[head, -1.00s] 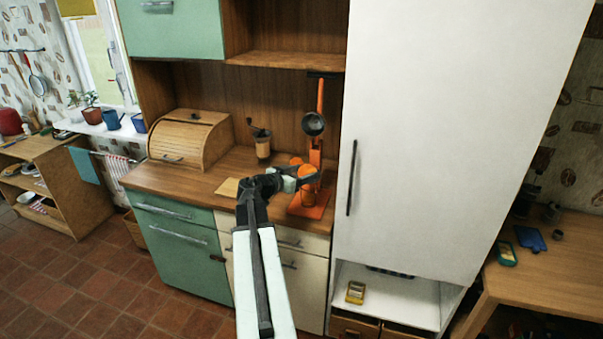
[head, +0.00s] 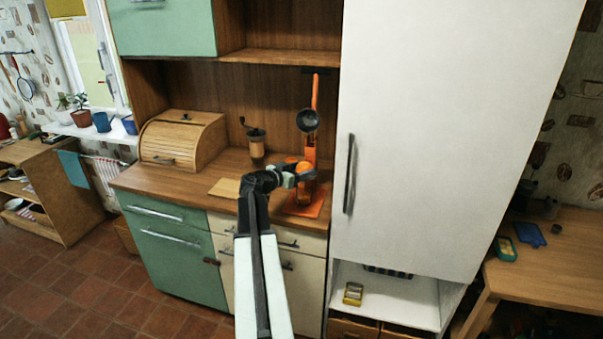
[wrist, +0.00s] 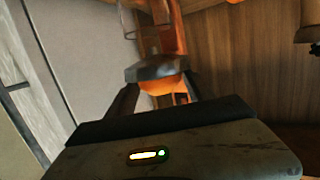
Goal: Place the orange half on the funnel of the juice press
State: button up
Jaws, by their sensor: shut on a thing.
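The orange juice press (head: 313,150) stands on the wooden counter by the tall white cabinet, with its dark cup (head: 308,120) raised on the lever. My gripper (head: 300,177) is in front of the press, at the height of its middle. It is shut on the orange half (wrist: 160,86), seen between the fingers in the wrist view. A dark grey band lies against the orange half there; I cannot tell whether it is the funnel or part of the gripper. The funnel is not clear in the head view, so contact with it cannot be told.
A wooden grinder (head: 256,143) and a roll-top bread box (head: 183,140) stand left of the press. A light board (head: 225,188) lies on the counter near my wrist. The tall white cabinet (head: 440,130) closes off the right side.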

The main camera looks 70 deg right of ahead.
jog(key=shift+f, duration=0.15)
jog(key=o, duration=1.4)
jog(key=shift+r, duration=0.25)
jog(key=p+v, duration=0.2)
jog(key=v, duration=1)
